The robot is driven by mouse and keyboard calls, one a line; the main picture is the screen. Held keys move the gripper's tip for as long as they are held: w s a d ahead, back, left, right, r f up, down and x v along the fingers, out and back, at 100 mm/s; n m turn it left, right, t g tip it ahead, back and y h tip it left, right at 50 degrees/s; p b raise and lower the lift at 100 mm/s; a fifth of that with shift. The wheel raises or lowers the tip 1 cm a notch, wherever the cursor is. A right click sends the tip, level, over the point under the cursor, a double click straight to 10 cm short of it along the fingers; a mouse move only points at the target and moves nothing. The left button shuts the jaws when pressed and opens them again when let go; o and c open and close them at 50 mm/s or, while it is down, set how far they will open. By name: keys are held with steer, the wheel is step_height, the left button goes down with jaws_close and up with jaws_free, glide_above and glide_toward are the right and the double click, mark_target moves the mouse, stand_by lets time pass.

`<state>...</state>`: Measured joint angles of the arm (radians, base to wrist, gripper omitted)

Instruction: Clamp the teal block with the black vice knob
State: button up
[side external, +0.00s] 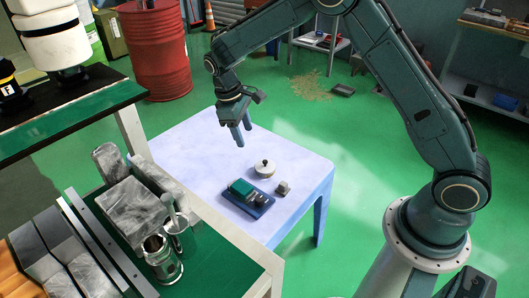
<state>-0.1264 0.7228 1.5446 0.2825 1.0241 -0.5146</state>
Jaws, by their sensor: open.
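The teal block (241,187) sits on the left part of a small dark blue vice (243,207) on the pale table. A small dark part at the vice's right end looks like the black knob (260,200); its details are too small to tell. My gripper (242,138) points down above the table, up and apart from the vice, towards the back. Its two fingers are apart with nothing between them.
A white round lidded item (264,170) stands just behind the vice, and a small grey block (283,188) lies to its right. The pale table (190,150) is clear at the back and left. A green-topped cart (215,270) with metal cups and grey blocks stands at the front left.

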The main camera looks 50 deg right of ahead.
steer(key=n+g, duration=0.2)
glide_toward(258, 198)
steer(key=a+v, duration=0.1)
steer(key=v, duration=0.4)
steer(key=shift+s+d+f+h, duration=0.15)
steer(key=shift+s+f+h, duration=0.1)
steer(key=shift+h, duration=0.15)
steer(key=shift+f, duration=0.1)
steer(key=shift+m, duration=0.3)
steer(key=shift+x, duration=6.75)
steer(key=shift+w, duration=0.1)
steer(key=c, duration=1)
